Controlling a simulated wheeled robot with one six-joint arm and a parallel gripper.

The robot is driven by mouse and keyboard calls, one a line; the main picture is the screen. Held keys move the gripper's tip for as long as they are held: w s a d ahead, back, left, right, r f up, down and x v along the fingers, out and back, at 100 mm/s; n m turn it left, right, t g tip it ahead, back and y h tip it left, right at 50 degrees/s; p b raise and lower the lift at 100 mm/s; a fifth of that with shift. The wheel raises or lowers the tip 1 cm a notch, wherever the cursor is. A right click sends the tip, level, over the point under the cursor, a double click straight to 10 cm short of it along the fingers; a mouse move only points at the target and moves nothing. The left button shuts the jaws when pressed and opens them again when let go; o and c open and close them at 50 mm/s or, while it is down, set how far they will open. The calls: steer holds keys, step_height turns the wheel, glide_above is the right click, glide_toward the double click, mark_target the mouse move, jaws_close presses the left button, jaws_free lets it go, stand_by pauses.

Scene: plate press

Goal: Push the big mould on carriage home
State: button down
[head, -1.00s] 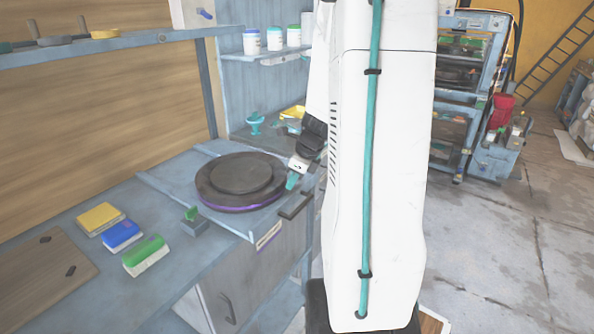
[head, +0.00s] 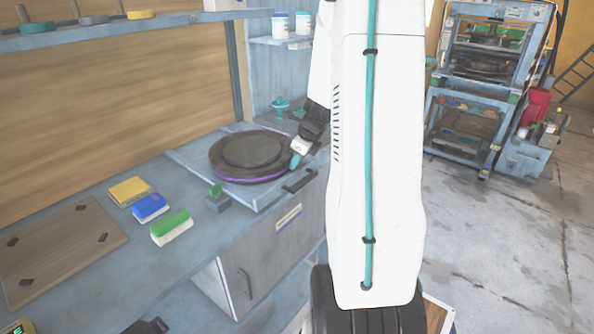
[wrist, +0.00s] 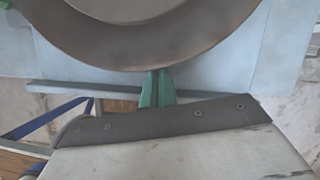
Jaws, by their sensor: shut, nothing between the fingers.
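The big mould (head: 252,154) is a dark round disc with a raised centre and a purple band round its lower edge. It lies flat on the carriage (head: 192,158), a pale blue board on the bench with a dark handle (head: 300,181) at its front. My gripper (head: 295,160) is shut and empty, its teal fingertips at the mould's right rim. In the wrist view the mould's rim (wrist: 150,48) curves across the top and the fingertips (wrist: 157,78) meet its near edge. I cannot tell whether they press on it.
Yellow, blue and green-topped blocks (head: 171,227) lie on the bench left of the carriage, near a small green-knobbed clamp (head: 217,198). A wooden board (head: 60,250) lies further left. A shelf with jars (head: 280,25) is behind. A rack-like press (head: 485,85) stands at the back right; floor before it is clear.

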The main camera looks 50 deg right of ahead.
mark_target(252, 140)
steer(key=w, duration=1.8)
steer(key=shift+a, duration=0.1)
steer(key=shift+w, duration=0.35)
steer(key=shift+r, duration=0.15)
steer(key=shift+r, duration=0.3)
steer(key=v, duration=0.9)
steer(key=shift+s, duration=0.4)
